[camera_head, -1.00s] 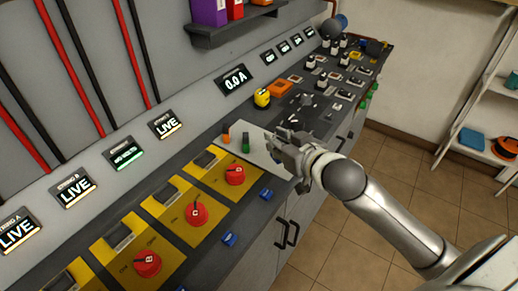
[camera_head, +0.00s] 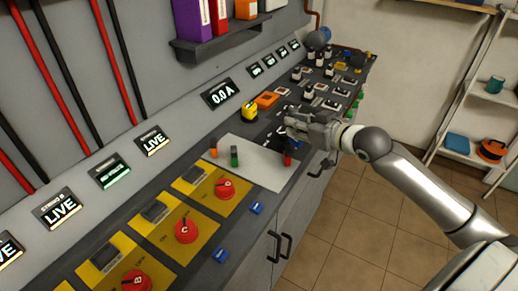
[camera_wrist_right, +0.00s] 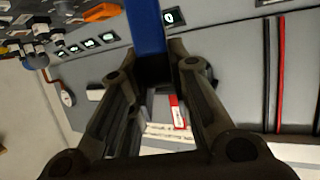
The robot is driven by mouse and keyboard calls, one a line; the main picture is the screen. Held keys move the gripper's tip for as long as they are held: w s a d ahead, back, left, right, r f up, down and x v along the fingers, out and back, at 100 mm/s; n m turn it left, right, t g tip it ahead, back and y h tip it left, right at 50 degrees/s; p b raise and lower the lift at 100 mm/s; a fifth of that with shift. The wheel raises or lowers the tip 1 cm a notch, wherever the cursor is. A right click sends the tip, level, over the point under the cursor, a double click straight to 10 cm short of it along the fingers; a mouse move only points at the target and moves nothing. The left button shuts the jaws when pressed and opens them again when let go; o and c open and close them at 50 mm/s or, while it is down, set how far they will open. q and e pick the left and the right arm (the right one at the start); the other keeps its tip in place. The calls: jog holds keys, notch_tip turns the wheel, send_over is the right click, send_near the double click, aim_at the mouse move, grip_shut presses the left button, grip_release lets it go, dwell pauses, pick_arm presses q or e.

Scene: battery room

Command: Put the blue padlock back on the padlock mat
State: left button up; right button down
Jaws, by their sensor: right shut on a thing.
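The padlock mat is the pale grey sheet (camera_head: 258,165) on the counter in the head view. An orange padlock (camera_head: 213,150), a green padlock (camera_head: 234,157) and a red padlock (camera_head: 287,159) stand on it. My right gripper (camera_head: 288,118) is just beyond the mat's right far end, above the counter. In the right wrist view it is shut on a blue piece (camera_wrist_right: 146,25), which looks like the blue padlock; only part of it shows. My left gripper is not in view.
Yellow panels with red rotary switches (camera_head: 187,229) lie nearer on the counter. Small blue pieces (camera_head: 256,208) sit along its front edge. A yellow device (camera_head: 249,111) and an orange block (camera_head: 267,99) stand behind the mat. A shelf rack (camera_head: 470,140) stands at the right.

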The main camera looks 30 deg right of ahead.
jog(key=w+a+f, duration=0.2)
jog(key=f, duration=0.1)
jog(key=w+a+f+p, duration=0.1)
jog(key=w+a+f, duration=0.1)
jog(key=w+f, duration=0.1)
jog(key=w+a+f+p, duration=0.1)
jog(key=w+a+f, duration=0.1)
jog(key=w+f, duration=0.1)
jog(key=shift+w+a+f, duration=0.15)
jog(key=shift+a+f, duration=0.2)
jog(key=shift+f, duration=0.8)
jog(key=shift+f, duration=0.1)
jog(key=c, duration=1.3)
grip_release()
